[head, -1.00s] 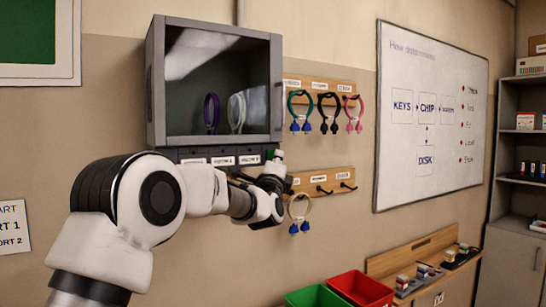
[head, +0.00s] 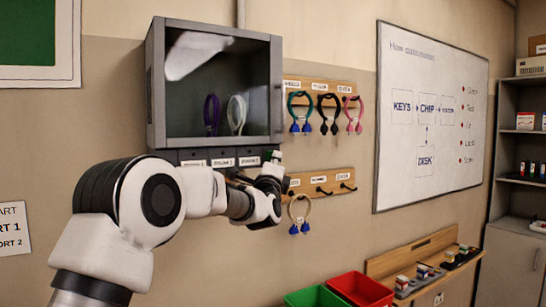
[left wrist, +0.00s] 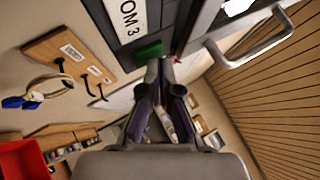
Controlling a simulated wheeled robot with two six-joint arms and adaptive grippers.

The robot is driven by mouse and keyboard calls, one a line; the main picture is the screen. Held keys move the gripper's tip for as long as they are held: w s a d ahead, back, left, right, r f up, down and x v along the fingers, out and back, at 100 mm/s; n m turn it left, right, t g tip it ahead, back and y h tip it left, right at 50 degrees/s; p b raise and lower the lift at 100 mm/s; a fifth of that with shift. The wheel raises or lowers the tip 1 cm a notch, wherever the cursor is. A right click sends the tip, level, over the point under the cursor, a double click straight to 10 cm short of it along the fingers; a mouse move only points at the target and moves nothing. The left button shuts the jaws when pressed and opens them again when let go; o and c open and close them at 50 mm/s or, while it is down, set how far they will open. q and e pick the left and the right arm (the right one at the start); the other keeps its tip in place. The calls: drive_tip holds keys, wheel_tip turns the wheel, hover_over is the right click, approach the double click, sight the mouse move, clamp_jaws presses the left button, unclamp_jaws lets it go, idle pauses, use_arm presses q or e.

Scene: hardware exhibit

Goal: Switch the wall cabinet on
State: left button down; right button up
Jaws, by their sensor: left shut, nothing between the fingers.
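The wall cabinet (head: 154,85) is a grey box with a glass front, mounted on the wall in the head view. Below it is a dark strip with white labels (head: 222,162). In the head view the gripper (head: 274,168) is at the cabinet's lower right corner. My right gripper is not in view.
A purple loop (head: 211,115) and a white loop (head: 236,114) are inside the cabinet. Cable loops hang from a wooden hook rail (head: 318,87) to the right. A lower rail (head: 324,182) holds a cream loop (head: 300,212). The cabinet's metal handle (left wrist: 262,45) is near the gripper.

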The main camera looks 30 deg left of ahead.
use_arm(q)
drive_tip(key=shift+a, duration=0.1)
idle(0.5)
drive_tip(key=shift+s+d, duration=0.3)
drive_tip(key=shift+d, duration=0.25)
drive_tip(key=s+d+b, duration=0.2)
drive_tip(key=s+d, duration=0.1)
drive_tip(key=d, duration=0.2)
idle(0.5)
